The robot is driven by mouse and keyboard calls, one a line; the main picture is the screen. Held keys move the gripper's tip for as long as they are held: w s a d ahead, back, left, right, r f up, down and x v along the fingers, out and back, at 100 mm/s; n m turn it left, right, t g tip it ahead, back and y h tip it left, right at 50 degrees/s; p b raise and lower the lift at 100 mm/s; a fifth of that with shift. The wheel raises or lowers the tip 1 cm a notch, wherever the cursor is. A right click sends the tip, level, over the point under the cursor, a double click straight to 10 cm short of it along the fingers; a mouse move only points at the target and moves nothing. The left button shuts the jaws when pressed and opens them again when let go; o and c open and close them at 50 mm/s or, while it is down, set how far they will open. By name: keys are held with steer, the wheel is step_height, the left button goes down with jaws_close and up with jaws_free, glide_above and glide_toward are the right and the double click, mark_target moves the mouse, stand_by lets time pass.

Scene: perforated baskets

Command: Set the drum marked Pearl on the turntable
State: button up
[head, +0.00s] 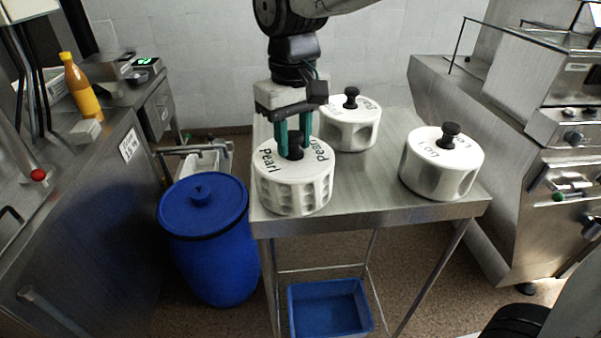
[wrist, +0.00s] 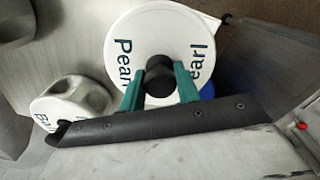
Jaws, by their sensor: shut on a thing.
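The Pearl drum (head: 292,190) is white and ribbed, with a black knob and the word Pearl twice on its lid. It is upright at the front left corner of the steel table (head: 375,195); I cannot tell whether it rests on the table or hangs just above it. My gripper (head: 294,148) points down with its green fingers shut on the knob. The wrist view shows the lid (wrist: 150,30) and the fingers (wrist: 160,85) on both sides of the knob. I cannot make out a turntable.
Two more white drums stand on the table, one behind (head: 350,133) and one at the right (head: 440,170). A blue lidded barrel (head: 208,245) stands left of the table. A blue bin (head: 328,310) is underneath. Counters with equipment flank both sides.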

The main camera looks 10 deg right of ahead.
steer(key=shift+r, duration=0.15)
steer(key=shift+r, duration=2.25)
stand_by(2.8)
